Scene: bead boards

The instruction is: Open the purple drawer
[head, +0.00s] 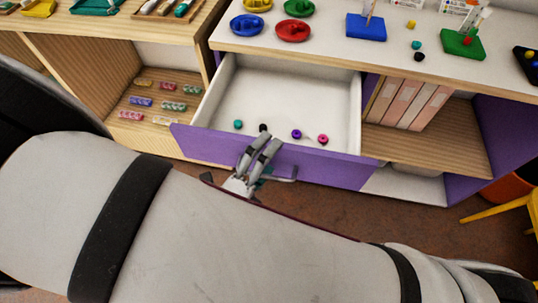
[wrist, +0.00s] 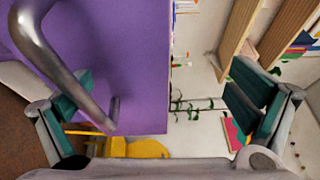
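The purple drawer (head: 330,167) is pulled out below the white counter in the head view, with its white inside showing. Its purple front fills the upper left of the wrist view (wrist: 135,60). The grey metal handle (head: 284,176) is on the front, and it looms large at the left of the wrist view (wrist: 62,65). My gripper (head: 262,142) is at the drawer front, beside the handle's left part, with its fingers over the front's top edge. In the wrist view its fingers (wrist: 160,100) stand wide apart, and the handle overlaps the left finger. Contact cannot be told.
Inside the drawer lie a teal bead (head: 238,124), a black bead (head: 263,128), a purple bead (head: 296,134) and a pink bead (head: 323,139). An open shelf with pink binders (head: 408,102) is to the right. A yellow chair (head: 505,208) stands at the far right.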

